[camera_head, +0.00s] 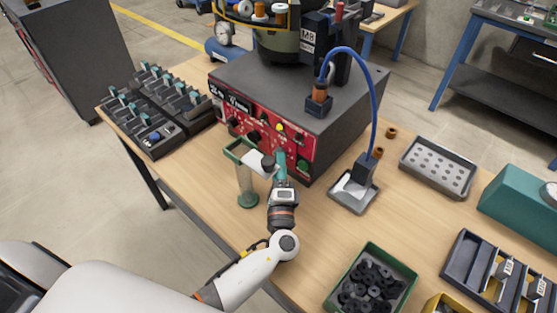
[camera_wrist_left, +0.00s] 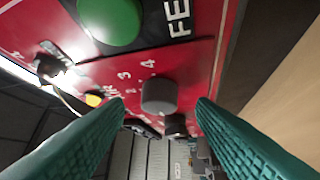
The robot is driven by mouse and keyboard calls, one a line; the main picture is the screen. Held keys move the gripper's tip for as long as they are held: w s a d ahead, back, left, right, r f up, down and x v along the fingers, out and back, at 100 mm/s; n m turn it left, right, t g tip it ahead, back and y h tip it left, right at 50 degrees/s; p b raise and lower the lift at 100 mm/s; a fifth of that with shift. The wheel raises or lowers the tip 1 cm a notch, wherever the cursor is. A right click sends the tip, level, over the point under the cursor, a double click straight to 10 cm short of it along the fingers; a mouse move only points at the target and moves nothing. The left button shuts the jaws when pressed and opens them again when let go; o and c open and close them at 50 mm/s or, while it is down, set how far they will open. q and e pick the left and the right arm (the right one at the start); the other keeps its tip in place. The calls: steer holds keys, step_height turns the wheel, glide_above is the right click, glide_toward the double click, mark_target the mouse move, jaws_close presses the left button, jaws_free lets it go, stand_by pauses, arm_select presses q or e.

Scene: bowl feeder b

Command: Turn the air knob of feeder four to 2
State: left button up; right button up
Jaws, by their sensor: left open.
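The feeder's red control panel (camera_head: 265,132) faces the front of the table on a dark box. My left gripper (camera_head: 281,157) is close in front of its right part and hides some controls. In the left wrist view, a dark grey round knob (camera_wrist_left: 159,95) lies between the open teal fingers (camera_wrist_left: 160,104), with space on both sides. The numbers 2, 3 and 4 are printed beside it. I cannot make out where its pointer stands. A second dark knob (camera_wrist_left: 176,126) is beyond it. A green button (camera_wrist_left: 110,18) and a partly visible "FE" label are near it. My right gripper is not in view.
A blue cable (camera_head: 372,100) arches down to a small tray (camera_head: 352,198) on the right. A green bin of black parts (camera_head: 407,273) is at the front. A dark rack (camera_head: 150,145) is at the left.

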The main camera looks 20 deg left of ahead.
arm_select(q)
steer(key=shift+w+a+r, duration=0.1)
steer(key=shift+w+a, duration=0.2)
steer(key=shift+w, duration=0.35)
steer(key=c, duration=1)
steer(key=m+t+b, duration=0.1)
steer(key=b, duration=0.2)
steer(key=shift+f, duration=0.35)
steer(key=shift+o, duration=0.2)
steer(key=shift+r, duration=0.3)
steer(key=o, duration=1)
steer(key=shift+c, duration=0.2)
steer(key=shift+s, duration=0.1)
